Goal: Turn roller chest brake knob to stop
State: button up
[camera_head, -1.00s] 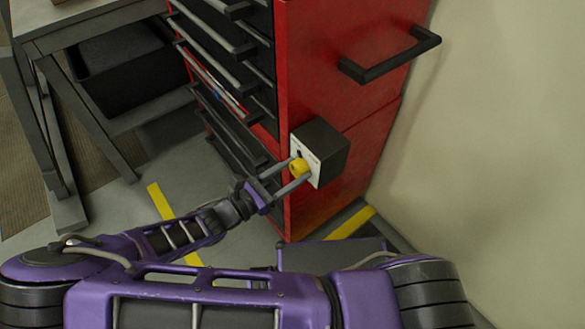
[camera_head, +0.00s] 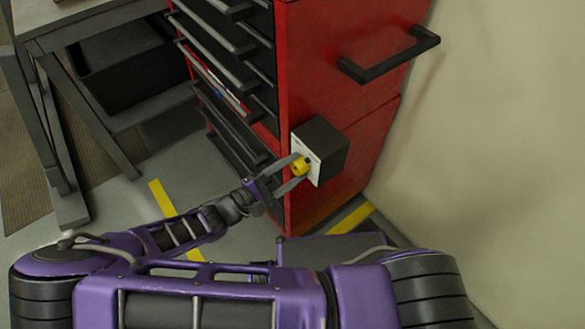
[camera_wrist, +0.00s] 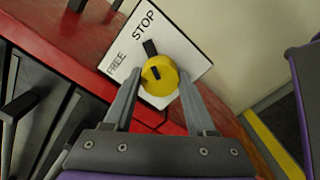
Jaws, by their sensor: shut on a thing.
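The yellow brake knob (camera_head: 299,167) sits on the white plate of a dark box (camera_head: 328,148) on the side of the red roller chest (camera_head: 345,85). My gripper (camera_head: 301,168) is shut on the knob, one finger on each side. In the wrist view the knob (camera_wrist: 160,76) is between the fingertips of my gripper (camera_wrist: 159,77). The white plate (camera_wrist: 180,52) reads FREE at left and STOP at the top. A black pointer (camera_wrist: 151,48) extends from the knob towards the STOP word. The fingers hide part of the plate's lower edge.
A black side handle (camera_head: 390,55) juts from the chest above the box. Drawer handles (camera_head: 215,50) stick out at its front left. A grey table (camera_head: 60,150) stands at left. A pale wall (camera_head: 490,130) is close on the right. Yellow tape (camera_head: 160,198) marks the floor.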

jog(key=shift+m, duration=1.7)
jog(key=o, duration=1.4)
jog(key=shift+a, duration=0.1)
jog(key=v, duration=1.7)
jog(key=shift+s+a, duration=0.1)
jog(key=shift+s, duration=0.1)
